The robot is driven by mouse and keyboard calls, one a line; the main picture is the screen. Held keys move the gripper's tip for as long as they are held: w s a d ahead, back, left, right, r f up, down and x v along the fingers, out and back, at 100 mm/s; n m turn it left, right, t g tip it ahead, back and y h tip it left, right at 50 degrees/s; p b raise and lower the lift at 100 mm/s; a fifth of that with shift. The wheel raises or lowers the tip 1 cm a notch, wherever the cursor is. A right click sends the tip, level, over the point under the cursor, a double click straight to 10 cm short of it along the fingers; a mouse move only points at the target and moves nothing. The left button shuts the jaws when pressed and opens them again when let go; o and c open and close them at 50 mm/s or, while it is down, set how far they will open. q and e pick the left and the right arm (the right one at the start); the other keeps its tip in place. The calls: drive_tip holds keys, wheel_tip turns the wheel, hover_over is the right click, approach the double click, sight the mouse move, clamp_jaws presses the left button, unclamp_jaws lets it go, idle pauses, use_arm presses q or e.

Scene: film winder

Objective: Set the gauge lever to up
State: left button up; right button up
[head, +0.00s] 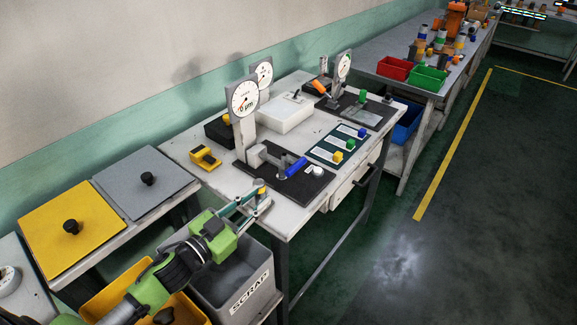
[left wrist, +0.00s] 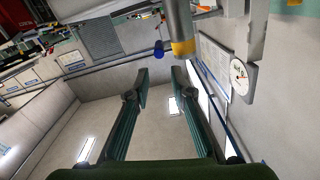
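The nearest gauge has a white round dial (head: 243,98) on a grey column and a black base (head: 310,187). Its lever ends in a blue handle (head: 296,167), which slants up to the right above the base. My left gripper (head: 258,197) is at the table's front left edge, left of and nearer than the blue handle and apart from it. In the left wrist view its two fingers (left wrist: 160,92) stand apart with nothing between them. A dial (left wrist: 240,76) shows at the right there, and a small blue piece (left wrist: 158,48) beyond the fingertips. My right gripper is not in view.
A grey scrap bin (head: 235,280) is below the gripper. A grey cylinder with a yellow band (left wrist: 183,47) is beyond the fingers.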

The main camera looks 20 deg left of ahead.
sight(287, 174)
use_arm(q)
drive_tip(key=p+x, duration=0.2)
drive_tip(key=x, duration=1.1)
drive_tip(key=shift+w+d, duration=0.1)
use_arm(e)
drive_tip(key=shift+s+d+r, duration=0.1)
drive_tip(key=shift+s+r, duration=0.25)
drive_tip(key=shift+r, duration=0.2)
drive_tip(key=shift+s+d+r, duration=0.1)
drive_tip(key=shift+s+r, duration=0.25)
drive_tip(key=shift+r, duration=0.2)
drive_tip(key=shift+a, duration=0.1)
use_arm(q)
clamp_jaws()
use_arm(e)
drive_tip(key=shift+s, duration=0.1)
